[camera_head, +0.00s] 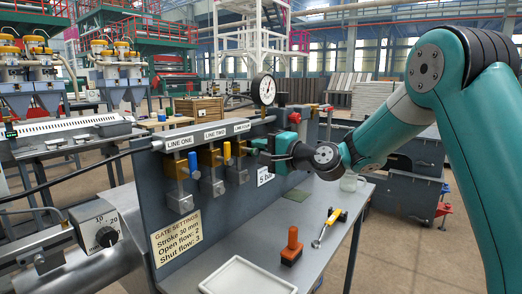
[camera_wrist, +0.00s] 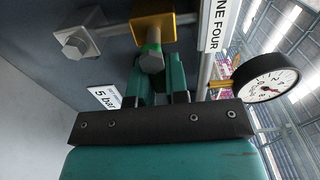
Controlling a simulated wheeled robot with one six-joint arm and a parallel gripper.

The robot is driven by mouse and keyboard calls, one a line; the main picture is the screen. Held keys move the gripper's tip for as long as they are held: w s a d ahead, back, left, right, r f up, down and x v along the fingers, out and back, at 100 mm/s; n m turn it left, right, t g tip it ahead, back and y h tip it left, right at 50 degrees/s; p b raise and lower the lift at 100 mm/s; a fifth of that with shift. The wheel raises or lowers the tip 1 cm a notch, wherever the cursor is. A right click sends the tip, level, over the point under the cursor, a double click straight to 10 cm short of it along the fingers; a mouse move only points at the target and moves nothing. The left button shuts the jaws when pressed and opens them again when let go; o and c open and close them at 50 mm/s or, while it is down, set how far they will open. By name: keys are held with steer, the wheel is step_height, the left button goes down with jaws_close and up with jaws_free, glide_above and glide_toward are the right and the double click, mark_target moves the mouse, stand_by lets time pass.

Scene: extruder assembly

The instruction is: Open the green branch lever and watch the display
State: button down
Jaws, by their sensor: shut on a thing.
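A grey upright panel (camera_head: 152,205) carries a row of brass valves with coloured levers. The blue lever (camera_head: 193,164) is under LINE ONE and the yellow lever (camera_head: 227,150) under LINE TWO. The green lever (camera_wrist: 153,37) is on the brass valve (camera_wrist: 168,22) beside the LINE FOUR label (camera_wrist: 214,25). My gripper (camera_wrist: 158,82) is shut on the green lever, its fingers on either side of it; my gripper (camera_head: 264,149) is at the panel's right part in the head view. The fingers hide part of the lever. A round gauge (camera_head: 263,89) stands above; its face also shows in the wrist view (camera_wrist: 270,86).
A tan sign (camera_head: 175,239) gives gate settings, and a 5 bar label (camera_wrist: 104,97) is near my gripper. The bench holds a white tray (camera_head: 246,276), an orange-handled tool (camera_head: 292,246), a yellow-and-black tool (camera_head: 329,227) and a clear jar (camera_head: 349,182). A dial box (camera_head: 99,233) is at left.

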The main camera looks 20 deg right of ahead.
steer(key=n+b, duration=0.4)
steer(key=shift+s+a+r, duration=0.1)
steer(key=shift+r, duration=0.2)
steer(key=n+b, duration=0.4)
steer(key=shift+s+a+r+n+b, duration=0.15)
steer(key=shift+a+r+n+b, duration=0.1)
steer(key=shift+r+n+b, duration=0.15)
steer(key=n+b, duration=0.4)
steer(key=shift+s+a+r+b, duration=0.3)
steer(key=shift+a+b, duration=0.05)
steer(key=shift+b, duration=0.05)
steer(key=n+b, duration=0.2)
steer(key=n, duration=0.1)
steer(key=n+b, duration=0.1)
steer(key=b, duration=0.1)
steer(key=shift+s+a+r+n, duration=0.25)
steer(key=shift+a+r+n, duration=0.05)
steer(key=shift+a, duration=0.1)
steer(key=c, duration=1.1)
jaws_free()
